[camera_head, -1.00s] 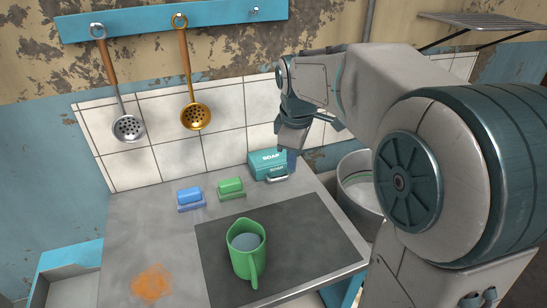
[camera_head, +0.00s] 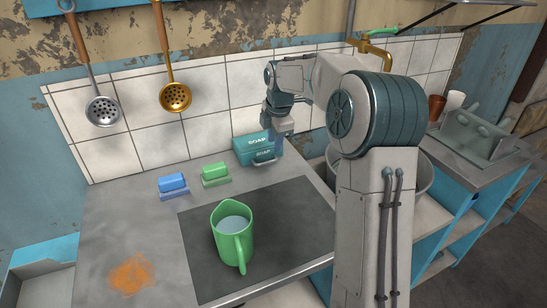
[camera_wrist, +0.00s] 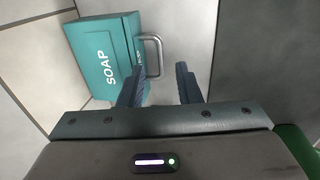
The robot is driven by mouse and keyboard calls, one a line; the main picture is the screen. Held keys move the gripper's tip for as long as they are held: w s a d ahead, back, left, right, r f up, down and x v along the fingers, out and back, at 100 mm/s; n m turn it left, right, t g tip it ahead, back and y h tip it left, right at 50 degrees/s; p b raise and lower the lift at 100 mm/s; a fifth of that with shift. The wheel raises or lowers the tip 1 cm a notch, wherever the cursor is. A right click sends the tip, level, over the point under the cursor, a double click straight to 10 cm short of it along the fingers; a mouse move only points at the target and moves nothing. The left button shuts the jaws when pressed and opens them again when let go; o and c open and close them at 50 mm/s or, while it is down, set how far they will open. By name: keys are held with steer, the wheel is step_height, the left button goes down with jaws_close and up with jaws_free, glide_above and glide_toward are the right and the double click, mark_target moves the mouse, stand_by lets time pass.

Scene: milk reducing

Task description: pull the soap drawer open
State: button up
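The teal soap box (camera_head: 246,144) stands at the back of the counter against the tiles. Its front carries a SOAP label and a metal handle (camera_head: 264,162). In the wrist view the box (camera_wrist: 98,50) is at upper left, with the looped handle (camera_wrist: 159,48) on its right side. My gripper (camera_wrist: 160,66) is open, its two fingers pointing towards the handle, which shows between and just beyond the tips. Whether a finger touches it I cannot tell. In the head view my gripper (camera_head: 277,146) is right beside the box. The drawer looks closed, though the gripper partly covers it.
A green sponge (camera_head: 215,170) and a blue sponge (camera_head: 172,182) lie left of the box. A green jug (camera_head: 232,238) of liquid stands on the dark mat (camera_head: 290,250). A metal pot (camera_head: 425,180) is right of the counter. Two ladles hang on the wall.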

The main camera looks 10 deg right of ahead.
mark_target(273, 162)
steer(key=f, duration=0.3)
steer(key=w+f, duration=0.1)
steer(key=f, duration=0.2)
steer(key=shift+w+a+f+b, duration=0.1)
steer(key=shift+w+f+b, duration=0.05)
steer(key=shift+f+b, duration=0.15)
jaws_close()
